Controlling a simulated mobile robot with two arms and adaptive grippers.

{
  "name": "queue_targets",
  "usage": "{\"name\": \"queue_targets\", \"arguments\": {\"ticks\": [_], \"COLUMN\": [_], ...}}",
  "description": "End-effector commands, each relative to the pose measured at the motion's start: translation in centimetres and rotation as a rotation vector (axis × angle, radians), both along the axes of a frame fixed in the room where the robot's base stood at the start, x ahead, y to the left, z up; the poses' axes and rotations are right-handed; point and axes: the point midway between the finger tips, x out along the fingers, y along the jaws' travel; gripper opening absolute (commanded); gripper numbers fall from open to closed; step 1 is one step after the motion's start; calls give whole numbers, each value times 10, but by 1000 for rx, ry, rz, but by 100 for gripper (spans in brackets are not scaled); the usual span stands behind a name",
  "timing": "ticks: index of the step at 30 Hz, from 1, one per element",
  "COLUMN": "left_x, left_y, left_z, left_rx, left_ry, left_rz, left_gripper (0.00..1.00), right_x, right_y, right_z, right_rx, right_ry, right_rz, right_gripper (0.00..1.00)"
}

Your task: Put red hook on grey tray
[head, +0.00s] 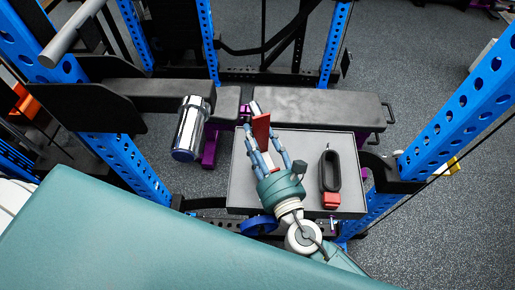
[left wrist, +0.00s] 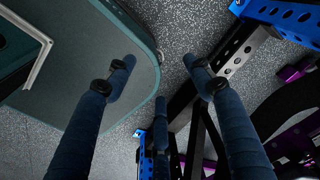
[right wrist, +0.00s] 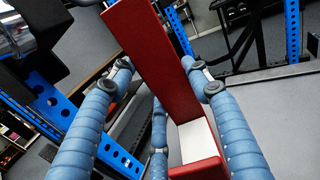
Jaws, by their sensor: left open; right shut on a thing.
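My right gripper (head: 266,150) is shut on the red hook (head: 261,128) above the left part of the grey tray (head: 300,143). In the right wrist view the red hook (right wrist: 150,45) is a long red plate with a red foot and a white pad, between the blue fingers (right wrist: 168,80). The gripper hides part of the hook in the head view, and I cannot tell its exact height over the tray. My left gripper (left wrist: 160,66) is open and empty in the left wrist view, over the floor beside a green padded edge. It is not seen in the head view.
A black loop-shaped object with a red end (head: 330,180) lies on the tray's right part. A chrome cylinder (head: 190,128) stands left of the tray. A black bench (head: 315,106) lies behind it. Blue rack posts (head: 440,130) rise on both sides. A green surface (head: 130,240) fills the front left.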

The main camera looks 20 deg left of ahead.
Motion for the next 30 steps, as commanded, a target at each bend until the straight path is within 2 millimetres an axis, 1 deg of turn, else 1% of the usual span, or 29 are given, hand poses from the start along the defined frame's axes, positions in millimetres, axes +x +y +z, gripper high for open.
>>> {"name": "queue_targets", "arguments": {"ticks": [1, 3, 6, 12, 17, 18, 20, 21, 30], "left_x": [-1, -3, -8, -15, -16, -16, -16, -16, -16], "left_y": [0, 0, -1, -5, -8, -8, -8, -8, -8], "left_z": [-9, -15, -20, -20, -21, -22, -21, -21, -19], "left_rx": [0, 0, -1, -5, -8, -8, -8, -8, -7], "left_ry": [1, 4, 11, 22, 23, 23, 23, 23, 23], "left_rz": [0, 0, 1, 2, 0, -1, -1, -1, -2], "left_gripper": [53, 53, 53, 53, 53, 53, 53, 53, 53], "right_x": [0, 0, 1, 1, 0, 0, 0, 0, 0], "right_y": [0, 0, 0, 0, 0, 0, 0, 0, 0], "right_z": [-12, -22, -31, -32, -33, -37, -36, -36, -34], "right_rx": [0, -1, 0, 2, 2, -2, -2, -2, -1], "right_ry": [-1, -2, -3, -2, -2, 2, 2, 2, 2], "right_rz": [0, 0, -1, -1, -1, -1, -1, -1, -1], "right_gripper": [0, 0, 0, 0, 0, 50, 62, 67, 67]}}
